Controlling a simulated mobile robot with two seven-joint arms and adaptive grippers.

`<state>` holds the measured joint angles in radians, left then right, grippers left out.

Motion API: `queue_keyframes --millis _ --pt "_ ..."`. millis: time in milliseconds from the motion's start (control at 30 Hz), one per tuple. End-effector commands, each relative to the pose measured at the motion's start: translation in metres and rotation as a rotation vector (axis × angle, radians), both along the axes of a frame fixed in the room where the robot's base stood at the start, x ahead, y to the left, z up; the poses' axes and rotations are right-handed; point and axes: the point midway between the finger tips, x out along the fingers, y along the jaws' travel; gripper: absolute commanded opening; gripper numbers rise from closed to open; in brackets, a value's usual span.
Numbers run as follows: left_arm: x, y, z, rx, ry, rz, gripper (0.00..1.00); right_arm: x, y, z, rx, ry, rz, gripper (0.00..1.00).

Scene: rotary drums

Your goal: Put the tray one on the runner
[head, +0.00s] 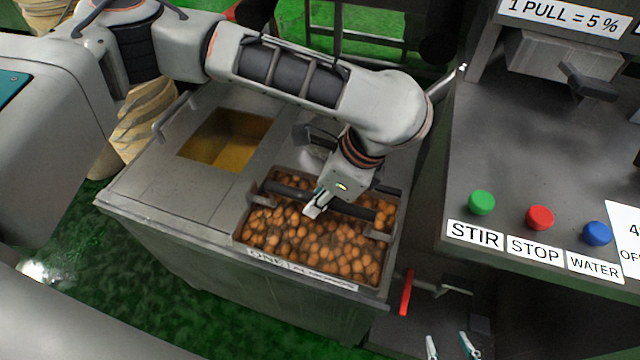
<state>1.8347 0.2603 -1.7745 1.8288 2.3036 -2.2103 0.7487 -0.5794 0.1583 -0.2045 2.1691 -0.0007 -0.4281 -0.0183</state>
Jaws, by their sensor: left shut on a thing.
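The tray (391,262) is a dark rectangular tray full of small round orange-brown pieces. It sits in the right part of the top of a grey metal cabinet (150,185). A dark handle bar (355,209) crosses above the pieces. My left gripper (316,209) reaches down over the tray from behind and is shut on this handle bar. My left arm hides part of the tray's back edge. My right gripper (450,346) shows only its two fingertips at the bottom edge; they are apart with nothing between them. I cannot tell which part is the runner.
Left of the tray is an open yellowish well (225,138). Right stands a grey machine with a green button (481,202), a red button (540,217) and a blue button (597,233). A red-handled lever (406,292) is below the machine. Tan sacks (145,115) stand behind the cabinet.

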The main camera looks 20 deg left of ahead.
Motion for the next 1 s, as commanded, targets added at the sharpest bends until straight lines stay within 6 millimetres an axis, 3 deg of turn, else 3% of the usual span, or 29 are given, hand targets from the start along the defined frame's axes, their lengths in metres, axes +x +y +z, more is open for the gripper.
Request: queue_keyframes --millis 367,400,433,800,1000 --pt "0.002 -0.001 0.002 -0.001 -0.011 0.000 0.00 0.005 0.002 0.008 0.003 -0.015 0.003 0.40" --pt "0.001 0.000 0.000 -0.001 -0.008 0.000 0.25 0.004 0.001 0.006 0.002 -0.011 0.002 0.40" --pt "0.001 0.000 0.000 -0.001 -0.007 0.000 0.32 0.004 0.001 0.005 0.001 -0.010 0.001 0.40" --pt "0.001 0.000 -0.001 -0.001 -0.004 0.000 0.32 0.000 -0.002 -0.001 -0.003 0.003 -0.004 0.40" --pt "0.002 -0.010 0.028 -0.001 -0.017 0.000 0.32 0.010 -0.002 0.019 -0.003 -0.029 -0.006 0.40"
